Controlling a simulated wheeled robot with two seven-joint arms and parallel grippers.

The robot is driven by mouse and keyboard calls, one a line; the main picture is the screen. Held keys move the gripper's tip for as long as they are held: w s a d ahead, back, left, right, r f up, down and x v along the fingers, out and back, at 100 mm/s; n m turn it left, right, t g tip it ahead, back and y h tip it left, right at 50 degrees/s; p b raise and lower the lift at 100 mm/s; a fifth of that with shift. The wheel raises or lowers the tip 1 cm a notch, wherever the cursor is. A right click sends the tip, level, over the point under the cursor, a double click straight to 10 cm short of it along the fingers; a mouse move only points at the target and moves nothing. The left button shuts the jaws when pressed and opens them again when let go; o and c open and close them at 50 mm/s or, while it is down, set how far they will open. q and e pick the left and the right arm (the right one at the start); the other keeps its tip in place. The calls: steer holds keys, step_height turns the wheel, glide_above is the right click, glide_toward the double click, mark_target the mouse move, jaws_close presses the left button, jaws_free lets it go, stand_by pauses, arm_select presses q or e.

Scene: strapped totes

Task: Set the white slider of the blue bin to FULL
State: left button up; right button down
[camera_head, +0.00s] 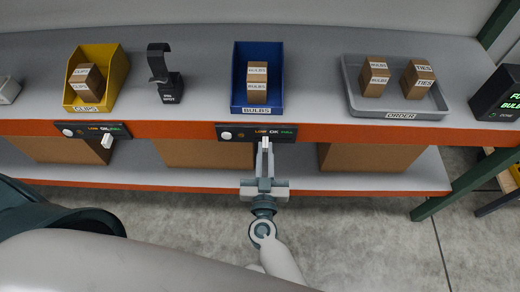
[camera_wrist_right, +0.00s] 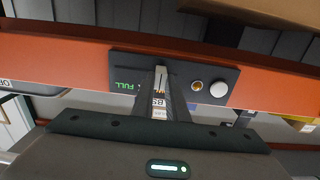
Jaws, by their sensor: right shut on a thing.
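The blue bin (camera_head: 235,98) stands on the shelf, with boxes labelled BULBS in it. Below it, on the orange shelf edge, is a black panel (camera_head: 225,132) marked LOW, OK and FULL; it also shows in the right wrist view (camera_wrist_right: 122,68). The white slider (camera_head: 265,141) shows below the words, around LOW and OK, left of FULL. My right gripper (camera_head: 265,149) reaches up from below and is shut on the slider. In the wrist view its fingers (camera_wrist_right: 160,78) cover the middle of the panel, beside the green FULL. My left gripper is not in view.
A yellow bin (camera_head: 113,78) with its own panel (camera_head: 78,130) stands left, beside a black stand (camera_head: 170,85). A grey ORDER tray (camera_head: 350,100) with boxes and a dark display (camera_head: 497,95) are at right. Cardboard boxes (camera_head: 205,152) fill the lower shelf.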

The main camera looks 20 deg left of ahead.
steer(key=d+p, duration=0.1)
steer(key=d, duration=0.1)
steer(key=w+d+p, duration=0.1)
steer(key=d, duration=0.1)
steer(key=d+p, duration=0.1)
steer(key=d, duration=0.1)
steer(key=shift+w+d+r, duration=0.1)
steer(key=shift+w, duration=0.3)
steer(key=shift+d, duration=0.2)
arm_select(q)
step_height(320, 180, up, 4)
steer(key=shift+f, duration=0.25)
arm_select(e)
steer(key=c, duration=1.7)
jaws_free()
steer(key=shift+w+d, duration=0.1)
steer(key=shift+s+f, duration=0.2)
steer(key=shift+s, duration=0.15)
arm_select(q)
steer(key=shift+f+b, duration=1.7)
steer(key=shift+b, duration=0.1)
arm_select(e)
steer(key=shift+v, duration=8.35)
